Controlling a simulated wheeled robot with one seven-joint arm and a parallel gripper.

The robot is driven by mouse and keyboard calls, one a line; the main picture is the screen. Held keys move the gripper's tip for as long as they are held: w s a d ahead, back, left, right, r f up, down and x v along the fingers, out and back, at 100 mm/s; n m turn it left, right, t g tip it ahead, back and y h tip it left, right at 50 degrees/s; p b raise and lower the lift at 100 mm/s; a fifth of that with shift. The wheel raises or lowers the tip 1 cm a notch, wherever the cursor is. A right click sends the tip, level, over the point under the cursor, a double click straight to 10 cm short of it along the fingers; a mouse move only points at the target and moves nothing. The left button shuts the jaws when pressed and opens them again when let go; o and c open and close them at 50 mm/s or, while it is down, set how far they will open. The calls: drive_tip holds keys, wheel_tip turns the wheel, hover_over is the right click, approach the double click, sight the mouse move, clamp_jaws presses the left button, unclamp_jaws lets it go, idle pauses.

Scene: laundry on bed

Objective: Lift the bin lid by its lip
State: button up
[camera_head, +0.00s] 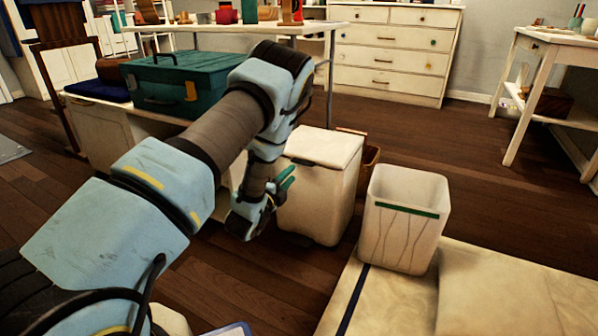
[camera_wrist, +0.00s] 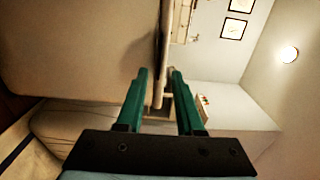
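The white bin (camera_head: 325,200) stands on the wooden floor, its flat lid (camera_head: 328,146) down. A dark lip (camera_head: 308,162) runs along the lid's near edge. My gripper (camera_head: 290,178) is at the bin's near left side, just below lid height, with green fingers pointing towards the bin. In the wrist view my gripper (camera_wrist: 158,72) has its two fingers apart. A pale edge, seemingly the lid's rim (camera_wrist: 163,60), shows in line with the gap between them. The bin's broad side (camera_wrist: 75,50) fills the upper left. Contact cannot be told.
An open white basket (camera_head: 400,230) with a green band stands right of the bin. A brown box (camera_head: 371,165) is behind the bin. A teal case (camera_head: 165,85) sits on a low bench at left. A pale bed or mat surface (camera_head: 400,305) lies at front right.

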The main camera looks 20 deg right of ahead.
drive_tip(key=b+x, duration=0.1)
drive_tip(key=x, duration=0.5)
drive_tip(key=shift+w+d+b, duration=0.25)
drive_tip(key=shift+b, duration=0.05)
clamp_jaws()
idle(1.1)
